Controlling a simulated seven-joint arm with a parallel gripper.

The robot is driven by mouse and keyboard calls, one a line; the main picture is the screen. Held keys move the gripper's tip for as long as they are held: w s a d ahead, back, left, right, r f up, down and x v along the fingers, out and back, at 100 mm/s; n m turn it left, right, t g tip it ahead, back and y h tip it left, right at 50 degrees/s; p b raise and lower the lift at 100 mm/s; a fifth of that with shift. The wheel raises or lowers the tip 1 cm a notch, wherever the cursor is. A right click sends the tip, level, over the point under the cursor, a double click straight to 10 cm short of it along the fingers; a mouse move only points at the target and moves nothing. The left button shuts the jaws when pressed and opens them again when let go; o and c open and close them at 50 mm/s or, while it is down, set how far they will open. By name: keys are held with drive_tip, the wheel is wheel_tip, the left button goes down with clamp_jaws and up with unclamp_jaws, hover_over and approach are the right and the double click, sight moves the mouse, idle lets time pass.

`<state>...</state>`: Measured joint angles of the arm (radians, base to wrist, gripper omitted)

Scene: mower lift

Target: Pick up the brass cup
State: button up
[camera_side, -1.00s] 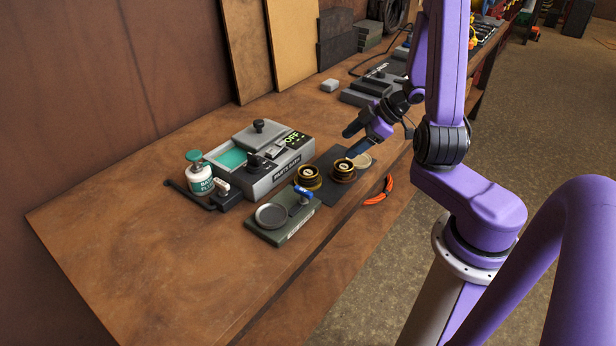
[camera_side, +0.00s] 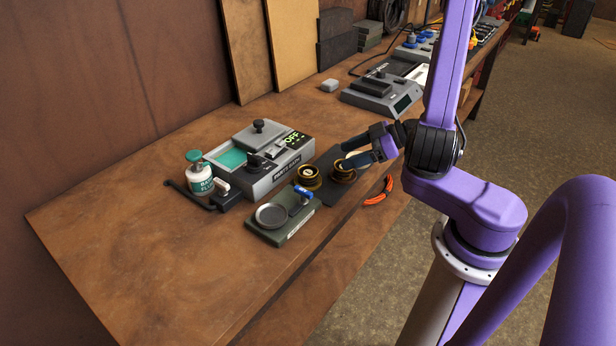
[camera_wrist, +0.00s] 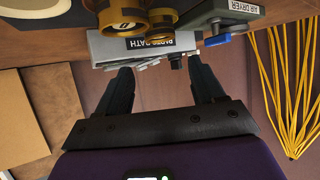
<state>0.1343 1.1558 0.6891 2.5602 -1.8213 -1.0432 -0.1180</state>
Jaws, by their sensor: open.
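Two brass cups with dark bands stand near the front of the bench in the side view. The left one (camera_side: 308,178) is beside the green air dryer; the right one (camera_side: 343,176) stands on a dark mat (camera_side: 338,193). My gripper (camera_side: 346,156) is open, its fingers pointing left, and overlaps the right cup's top in this view. I cannot tell whether it touches. In the wrist view both cups, a nearer one (camera_wrist: 125,22) and another (camera_wrist: 162,18), are at the top edge, beyond the empty space between my fingertips (camera_wrist: 160,70).
The grey parts bath (camera_side: 272,172) stands behind the cups, with a white-and-green bottle (camera_side: 200,175) at its left. The air dryer (camera_side: 283,222) is in front. Orange-handled pliers (camera_side: 379,192) lie near the edge. The left bench is clear. Yellow cables (camera_wrist: 285,90) hang at right in the wrist view.

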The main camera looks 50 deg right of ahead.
sight(305, 173)
drive_tip(key=x, duration=1.2)
drive_tip(key=shift+w+a+f, duration=0.15)
drive_tip(key=shift+f, duration=0.05)
drive_tip(key=c, duration=0.8)
